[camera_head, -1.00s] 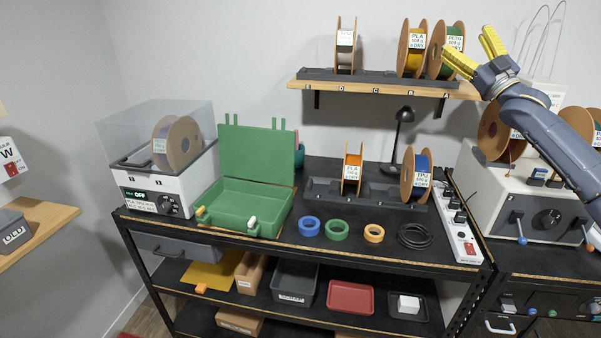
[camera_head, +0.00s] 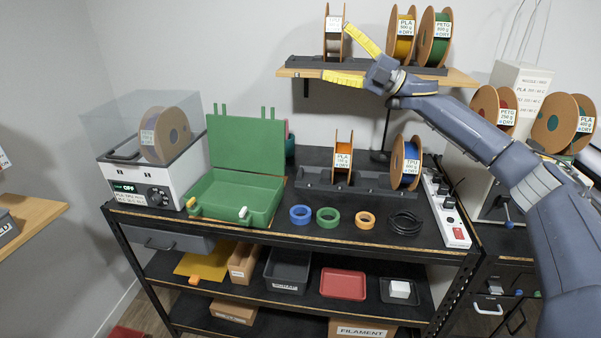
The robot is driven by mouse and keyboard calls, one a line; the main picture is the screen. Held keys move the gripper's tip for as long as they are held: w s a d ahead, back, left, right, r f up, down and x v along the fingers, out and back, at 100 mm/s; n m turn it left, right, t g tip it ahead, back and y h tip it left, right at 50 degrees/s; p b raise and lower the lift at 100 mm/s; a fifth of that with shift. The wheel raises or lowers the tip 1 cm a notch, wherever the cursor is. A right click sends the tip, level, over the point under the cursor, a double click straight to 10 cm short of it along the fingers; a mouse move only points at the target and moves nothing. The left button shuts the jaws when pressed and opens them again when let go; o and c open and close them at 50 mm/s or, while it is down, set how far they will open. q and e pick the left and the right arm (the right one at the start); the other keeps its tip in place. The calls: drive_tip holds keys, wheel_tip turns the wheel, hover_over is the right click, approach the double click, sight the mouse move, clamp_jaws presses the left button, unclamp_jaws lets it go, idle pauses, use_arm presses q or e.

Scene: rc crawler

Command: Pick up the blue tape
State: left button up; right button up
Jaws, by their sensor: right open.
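The blue tape (camera_head: 300,215) is a small ring lying flat on the black bench top. It is just right of the open green case, leftmost in a row with a green tape (camera_head: 327,217) and an orange tape (camera_head: 365,219). My right gripper (camera_head: 343,58) has yellow fingers spread wide. It is open and empty, in front of the upper shelf and well above the blue tape. My left gripper is not in view.
The green case (camera_head: 237,193) stands open left of the tapes. A coiled black cable (camera_head: 404,223) and a power strip (camera_head: 446,212) lie to the right. A spool rack (camera_head: 318,184) stands behind. The wooden shelf (camera_head: 455,79) holds spools above.

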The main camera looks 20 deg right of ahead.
drive_tip(key=s+a+f+n+g+h, duration=0.2)
drive_tip(key=a+f+n+g, duration=0.5)
drive_tip(key=a, duration=0.4)
drive_tip(key=n+g+h, duration=0.4)
drive_tip(key=h, duration=1.4)
hover_over(301, 211)
drive_tip(key=s+a, duration=0.1)
drive_tip(key=s, duration=0.1)
wheel_tip(301, 211, down, 22)
drive_tip(key=shift+m, duration=0.3)
wheel_tip(301, 211, down, 17)
drive_tip(key=shift+w+d+r, duration=0.1)
drive_tip(key=c, duration=1.4)
